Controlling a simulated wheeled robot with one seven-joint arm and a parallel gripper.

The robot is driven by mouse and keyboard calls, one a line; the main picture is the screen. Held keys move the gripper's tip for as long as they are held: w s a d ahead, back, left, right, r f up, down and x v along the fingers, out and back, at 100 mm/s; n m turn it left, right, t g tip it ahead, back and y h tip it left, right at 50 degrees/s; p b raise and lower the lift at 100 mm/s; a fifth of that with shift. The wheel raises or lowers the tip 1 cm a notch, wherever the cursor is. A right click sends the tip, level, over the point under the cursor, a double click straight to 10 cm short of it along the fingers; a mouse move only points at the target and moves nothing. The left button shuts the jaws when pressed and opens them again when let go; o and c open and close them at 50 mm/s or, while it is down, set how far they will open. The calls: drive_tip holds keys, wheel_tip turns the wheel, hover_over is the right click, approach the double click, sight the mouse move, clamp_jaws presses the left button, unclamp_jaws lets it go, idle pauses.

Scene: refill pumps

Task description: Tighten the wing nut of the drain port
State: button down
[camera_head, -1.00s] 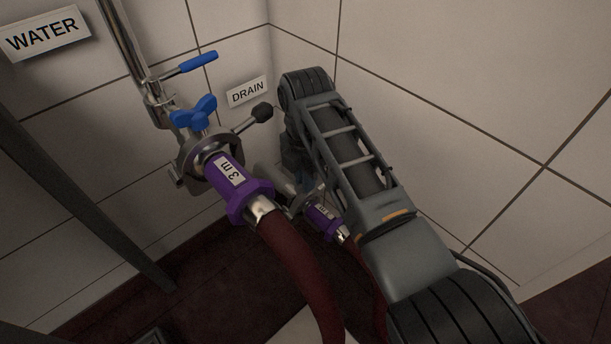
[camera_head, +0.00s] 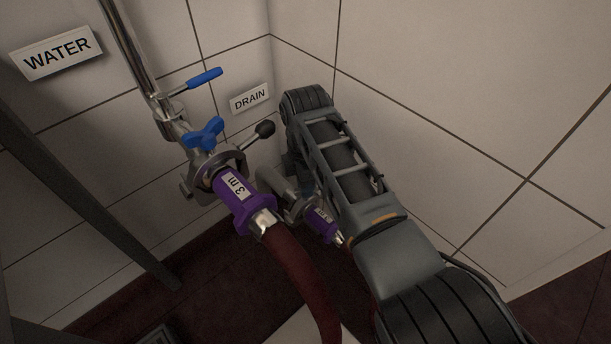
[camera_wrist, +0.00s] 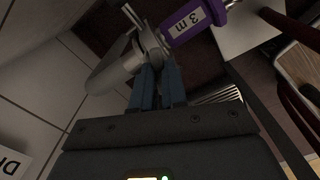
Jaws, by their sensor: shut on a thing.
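The drain port (camera_head: 283,192) is a grey metal pipe end low in the corner, partly hidden by my arm in the head view. A purple coupling labelled "3 m" (camera_head: 322,227) with a red hose sits at it; this coupling also shows in the wrist view (camera_wrist: 193,23). In the wrist view my gripper (camera_wrist: 161,68) has its two blue-grey fingers close together at the metal clamp (camera_wrist: 148,38) beside the coupling. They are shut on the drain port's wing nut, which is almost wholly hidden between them.
The water port (camera_head: 203,166), with its blue wing nut (camera_head: 205,133), black-knobbed lever and larger purple coupling (camera_head: 243,203), stands close to the left of my arm. A blue-handled valve (camera_head: 204,78) is above it. Tiled walls meet in the corner behind. A dark post (camera_head: 88,200) stands left.

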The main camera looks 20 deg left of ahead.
drive_tip(key=m+p, duration=0.2)
drive_tip(key=m, duration=0.1)
drive_tip(key=shift+r+m, duration=0.1)
drive_tip(key=shift+m, duration=0.3)
drive_tip(key=m+p, duration=0.1)
drive_tip(key=m, duration=0.2)
drive_tip(key=shift+m, duration=0.3)
drive_tip(key=m+p, duration=0.1)
drive_tip(key=m, duration=0.2)
drive_tip(key=shift+m, duration=0.3)
drive_tip(key=m, duration=0.3)
drive_tip(key=shift+m+p, duration=0.3)
drive_tip(key=shift+p, duration=0.05)
drive_tip(key=m, duration=0.3)
drive_tip(key=shift+m, duration=0.3)
drive_tip(key=m, duration=0.3)
drive_tip(key=shift+m+p, duration=0.35)
drive_tip(key=shift+m, duration=0.05)
drive_tip(key=m, duration=0.3)
drive_tip(key=shift+m, duration=2.3)
